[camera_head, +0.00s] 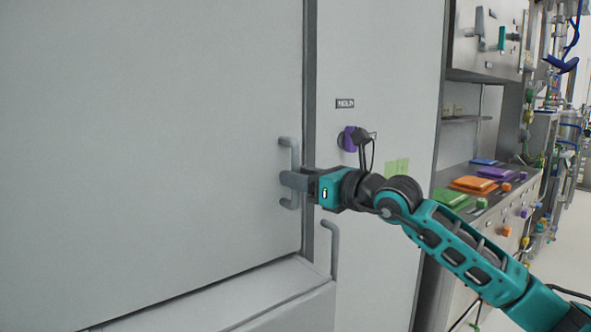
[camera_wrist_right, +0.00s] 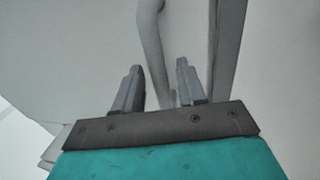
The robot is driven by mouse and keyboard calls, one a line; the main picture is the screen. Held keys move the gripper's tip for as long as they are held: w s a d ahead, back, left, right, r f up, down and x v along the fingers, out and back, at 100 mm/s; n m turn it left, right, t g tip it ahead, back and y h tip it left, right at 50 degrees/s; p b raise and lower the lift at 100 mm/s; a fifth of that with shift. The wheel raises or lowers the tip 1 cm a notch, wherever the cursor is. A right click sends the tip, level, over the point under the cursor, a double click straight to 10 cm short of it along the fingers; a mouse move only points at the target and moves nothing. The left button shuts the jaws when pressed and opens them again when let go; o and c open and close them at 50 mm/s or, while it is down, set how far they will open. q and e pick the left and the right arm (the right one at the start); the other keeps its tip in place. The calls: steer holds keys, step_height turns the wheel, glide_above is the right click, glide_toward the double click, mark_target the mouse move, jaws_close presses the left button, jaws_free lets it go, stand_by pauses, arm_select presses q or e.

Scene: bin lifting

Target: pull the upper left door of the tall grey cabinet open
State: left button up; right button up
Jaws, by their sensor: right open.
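The upper left door (camera_head: 150,140) of the tall grey cabinet fills the left of the head view. Its grey bar handle (camera_head: 289,150) is upright near the door's right edge and also shows in the right wrist view (camera_wrist_right: 152,45). My right gripper (camera_head: 287,181) is open at the lower half of this handle. In the wrist view its two fingers (camera_wrist_right: 158,82) stand on either side of the handle's lower part, with gaps visible. Whether a finger touches the handle I cannot tell. My left gripper is not in view.
A second grey handle (camera_head: 333,250) is below, beside a pale ledge (camera_head: 230,295) under the door. A dark strip (camera_head: 309,100) runs along the door's right edge. A purple object (camera_head: 349,139) is on the panel to the right. A counter with coloured items (camera_head: 474,184) stands farther right.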

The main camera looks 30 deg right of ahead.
steer(key=shift+w+a, duration=0.2)
steer(key=shift+w, duration=0.45)
jaws_close()
